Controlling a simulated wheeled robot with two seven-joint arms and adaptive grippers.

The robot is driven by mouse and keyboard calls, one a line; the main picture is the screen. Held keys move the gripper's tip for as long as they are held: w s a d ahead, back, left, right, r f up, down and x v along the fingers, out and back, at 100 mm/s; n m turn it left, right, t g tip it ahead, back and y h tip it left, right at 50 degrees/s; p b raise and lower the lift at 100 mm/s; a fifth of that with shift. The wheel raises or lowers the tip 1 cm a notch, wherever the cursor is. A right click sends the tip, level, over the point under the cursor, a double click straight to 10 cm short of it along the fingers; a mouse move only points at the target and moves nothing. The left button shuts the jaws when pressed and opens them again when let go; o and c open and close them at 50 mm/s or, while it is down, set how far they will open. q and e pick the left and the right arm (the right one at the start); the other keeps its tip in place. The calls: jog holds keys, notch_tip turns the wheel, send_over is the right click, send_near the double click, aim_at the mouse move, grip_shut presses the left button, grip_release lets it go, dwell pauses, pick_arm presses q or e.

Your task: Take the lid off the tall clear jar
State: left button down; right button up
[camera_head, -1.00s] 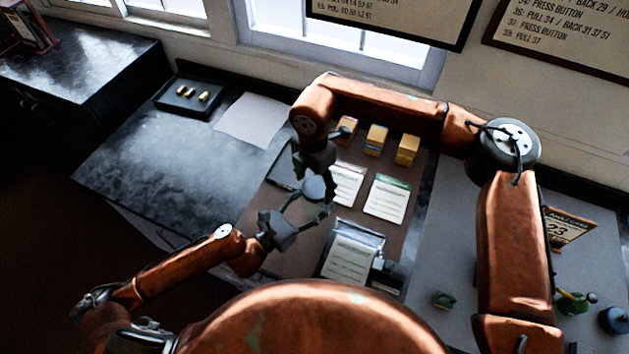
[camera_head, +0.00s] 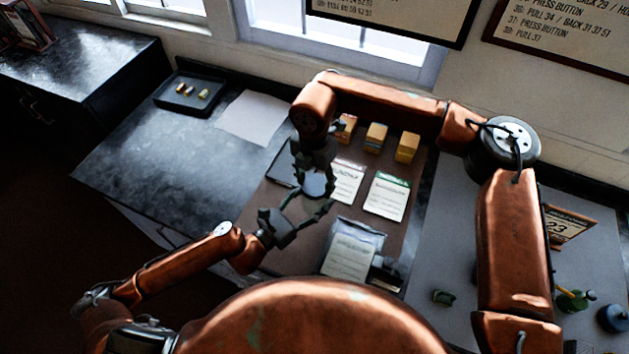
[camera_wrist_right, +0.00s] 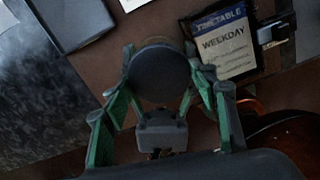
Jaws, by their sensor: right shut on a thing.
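The tall clear jar's dark round lid (camera_head: 315,185) shows near the middle of the brown mat. It also shows from above in the right wrist view (camera_wrist_right: 158,75), as a dark disc. The jar's clear body is hidden under it. My right gripper (camera_head: 314,178) comes down from above and is shut on the lid, one finger on each side. My left gripper (camera_head: 311,204) reaches in from the lower left, its fingers spread around the jar's near side below the lid. I cannot tell whether they touch the jar.
A timetable card (camera_head: 348,258) in a holder stands close in front. Two cards (camera_head: 386,196) lie to the right, and several small boxes (camera_head: 376,138) stand behind. A black tray (camera_head: 188,95) and a paper sheet (camera_head: 252,118) lie at the back left. The dark counter on the left is clear.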

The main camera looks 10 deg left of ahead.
pick_arm(q)
jog(key=shift+s+d+r, duration=0.1)
jog(key=shift+d, duration=0.05)
pick_arm(e)
jog(key=n, duration=1.3)
jog(key=shift+w+d+r+n, duration=0.1)
jog(key=shift+n, duration=0.3)
jog(key=n, duration=0.7)
jog(key=shift+w+n, duration=0.1)
jog(key=shift+n, duration=0.2)
jog(key=n, duration=0.7)
jog(key=shift+w+n, duration=0.1)
jog(key=shift+n, duration=0.3)
pick_arm(q)
jog(key=shift+s, duration=0.1)
pick_arm(e)
jog(key=n, duration=0.4)
